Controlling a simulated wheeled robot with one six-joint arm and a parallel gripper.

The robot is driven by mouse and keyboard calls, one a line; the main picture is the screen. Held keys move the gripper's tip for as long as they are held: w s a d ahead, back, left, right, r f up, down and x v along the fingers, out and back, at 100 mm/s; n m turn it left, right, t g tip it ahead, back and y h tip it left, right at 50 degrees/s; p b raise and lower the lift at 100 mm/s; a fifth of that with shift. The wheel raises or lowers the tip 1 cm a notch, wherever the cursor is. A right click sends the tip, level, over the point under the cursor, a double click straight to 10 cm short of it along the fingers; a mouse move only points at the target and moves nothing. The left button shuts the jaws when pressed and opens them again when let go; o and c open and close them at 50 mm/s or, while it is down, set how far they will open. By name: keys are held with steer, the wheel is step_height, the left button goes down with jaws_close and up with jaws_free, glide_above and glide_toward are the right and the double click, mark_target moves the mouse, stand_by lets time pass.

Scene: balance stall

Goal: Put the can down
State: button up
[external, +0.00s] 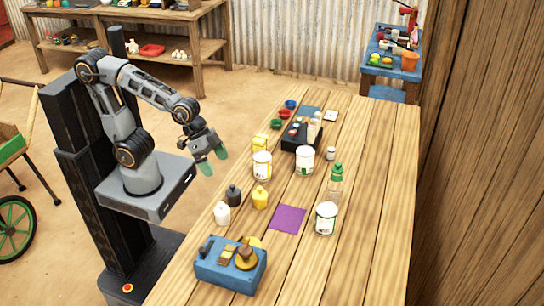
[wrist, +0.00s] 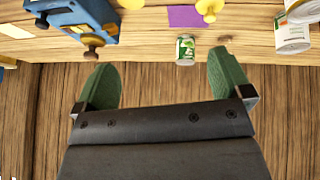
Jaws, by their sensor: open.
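A white can with a green label (external: 326,218) stands upright on the table, just right of the purple mat (external: 288,218). Two more white cans, one (external: 305,160) and another (external: 262,166), stand farther up the table. My gripper (external: 213,160) has green fingers, spread apart and empty. It hangs at the table's left side, clear of the cans. Its fingers frame the wrist view (wrist: 165,72).
A blue scale (external: 230,266) stands at the table's near end. A green-capped bottle (external: 335,182) is behind the labelled can. The table's right side is clear.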

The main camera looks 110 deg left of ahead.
steer(key=s+a+f+g+y, duration=0.1)
steer(key=s+a+g, duration=0.1)
steer(key=s, duration=0.6)
steer(key=shift+s+f+m+g+y, duration=0.25)
steer(key=shift+f+m+g+y, duration=0.05)
steer(key=shift+f+g, duration=0.1)
step_height(320, 180, up, 2)
steer(key=shift+d+r+p, duration=0.1)
steer(key=shift+r+p, duration=0.15)
steer(key=shift+p, duration=0.7)
steer(key=shift+o, duration=0.3)
